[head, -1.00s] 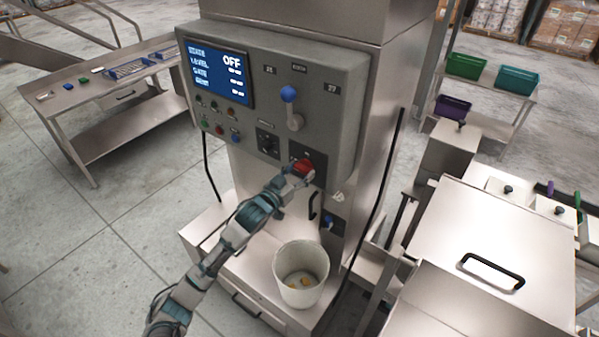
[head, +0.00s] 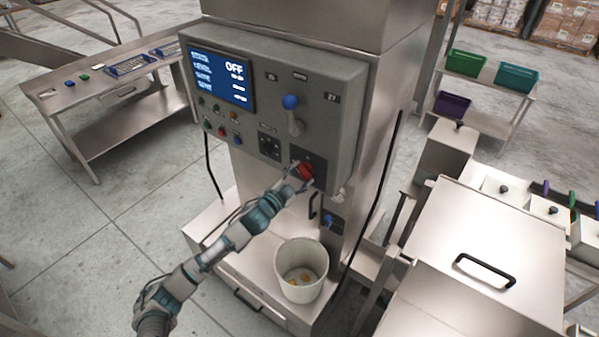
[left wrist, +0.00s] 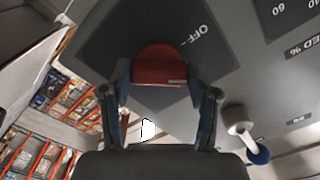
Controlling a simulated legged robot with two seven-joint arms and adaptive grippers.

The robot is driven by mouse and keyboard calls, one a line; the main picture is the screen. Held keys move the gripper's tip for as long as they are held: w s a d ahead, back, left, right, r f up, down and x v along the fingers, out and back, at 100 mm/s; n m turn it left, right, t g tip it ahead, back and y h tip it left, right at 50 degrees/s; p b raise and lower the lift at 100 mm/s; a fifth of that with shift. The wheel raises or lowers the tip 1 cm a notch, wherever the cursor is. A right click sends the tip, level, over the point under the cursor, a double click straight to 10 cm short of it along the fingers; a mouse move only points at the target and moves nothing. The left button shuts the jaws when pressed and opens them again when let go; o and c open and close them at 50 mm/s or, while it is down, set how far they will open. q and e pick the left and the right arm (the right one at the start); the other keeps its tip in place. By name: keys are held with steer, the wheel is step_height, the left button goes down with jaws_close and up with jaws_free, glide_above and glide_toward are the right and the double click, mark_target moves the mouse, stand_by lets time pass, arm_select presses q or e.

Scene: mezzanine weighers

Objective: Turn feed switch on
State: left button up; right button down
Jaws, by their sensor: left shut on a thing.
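The feed switch is a red rotary knob (head: 305,170) on a dark plate, low on the right of the grey control panel (head: 335,130). My left gripper (head: 300,177) is at the knob, with its fingers shut on it. In the left wrist view the red knob (left wrist: 160,66) sits between the two fingertips (left wrist: 160,95), and the word OFF shows on the plate beside it. The screen (head: 221,76) on the panel reads OFF in large letters. My right gripper is not in view.
A blue-knobbed lever (head: 292,112) stands above the switch. A white bucket (head: 301,272) with yellowish pieces inside stands below the panel. A steel cabinet with a black handle (head: 485,270) is at the right. A table (head: 120,85) stands at the back left.

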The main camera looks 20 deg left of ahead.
arm_select(q)
steer(key=m, duration=0.3)
steer(key=shift+r+m+p, duration=0.25)
steer(key=shift+m+p, duration=0.05)
steer(key=shift+m, duration=0.1)
steer(key=m, duration=0.5)
steer(key=shift+f, duration=0.15)
steer(key=shift+m, duration=0.4)
steer(key=shift+f, duration=0.1)
steer(key=o, duration=1.1)
steer(key=shift+o, duration=0.2)
steer(key=shift+w+d+f, duration=0.1)
steer(key=shift+w+d, duration=0.05)
steer(key=v, duration=1.2)
